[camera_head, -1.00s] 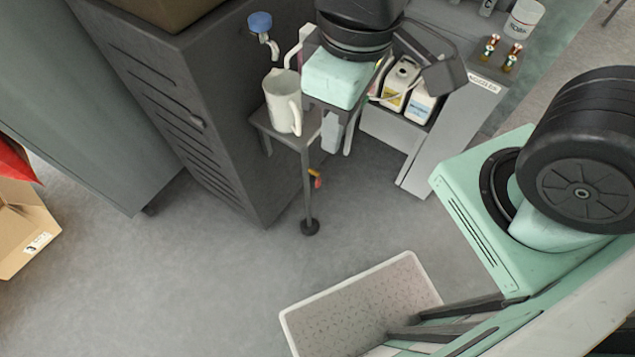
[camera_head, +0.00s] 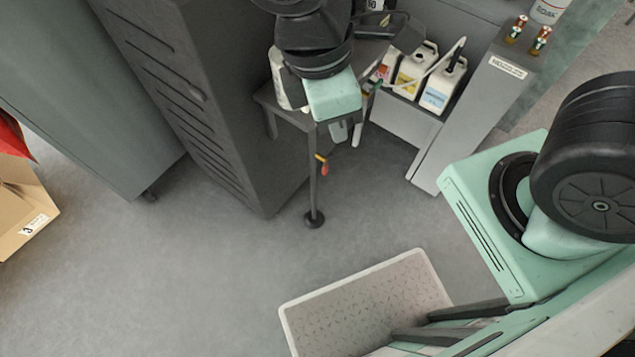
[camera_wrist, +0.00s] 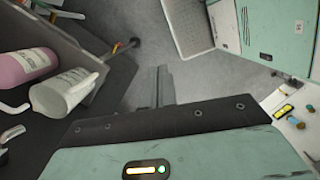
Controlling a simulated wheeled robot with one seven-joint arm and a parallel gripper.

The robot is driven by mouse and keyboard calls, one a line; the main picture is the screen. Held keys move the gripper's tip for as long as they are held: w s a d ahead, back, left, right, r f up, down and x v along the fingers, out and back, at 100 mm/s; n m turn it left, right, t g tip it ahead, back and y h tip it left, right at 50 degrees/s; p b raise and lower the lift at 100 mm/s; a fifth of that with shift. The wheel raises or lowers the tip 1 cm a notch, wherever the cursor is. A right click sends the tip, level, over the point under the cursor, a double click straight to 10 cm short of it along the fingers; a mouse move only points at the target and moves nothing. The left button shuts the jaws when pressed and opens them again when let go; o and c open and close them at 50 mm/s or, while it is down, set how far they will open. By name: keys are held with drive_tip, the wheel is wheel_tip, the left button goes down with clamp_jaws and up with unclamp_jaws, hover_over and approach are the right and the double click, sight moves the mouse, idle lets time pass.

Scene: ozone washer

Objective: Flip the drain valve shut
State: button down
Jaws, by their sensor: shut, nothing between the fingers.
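The drain valve shows as a small red and yellow handle (camera_head: 322,165) on the leg of the dark stand (camera_head: 286,113), below its top. In the wrist view the handle (camera_wrist: 118,47) is small, ahead and left of the fingers. My gripper (camera_head: 338,132) points down beside the stand's front right corner, above and slightly right of the handle in the head view. Its fingers (camera_wrist: 155,85) are together and empty, apart from the handle. The handle's exact angle is too small to tell.
A white jug (camera_wrist: 62,92) and a pink bottle (camera_wrist: 25,65) stand on the stand. White jugs with labels (camera_head: 437,85) sit on a low shelf right of my arm. A dark slatted cabinet (camera_head: 200,110) is on the left. Floor in front of the stand is clear.

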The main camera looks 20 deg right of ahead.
drive_tip(key=w+a+f+n+t+h+b, duration=0.2)
drive_tip(key=f+n+b, duration=0.4)
drive_tip(key=f, duration=0.6)
drive_tip(key=w+a+f+n+t+h+b, duration=0.2)
drive_tip(key=w+f+n+b, duration=0.2)
drive_tip(key=f+n, duration=0.7)
drive_tip(key=w+a+f+n+t+h+b, duration=0.1)
drive_tip(key=w+a+f+n+h+b, duration=0.1)
drive_tip(key=f+n+b, duration=0.6)
wheel_tip(320, 180, down, 5)
drive_tip(key=shift+w+a+n+t, duration=0.4)
drive_tip(key=shift+w+n, duration=0.1)
drive_tip(key=shift+w, duration=0.1)
drive_tip(key=shift+d+f, duration=0.1)
drive_tip(key=b, duration=0.4)
approach(323, 174)
drive_tip(key=x, duration=0.6)
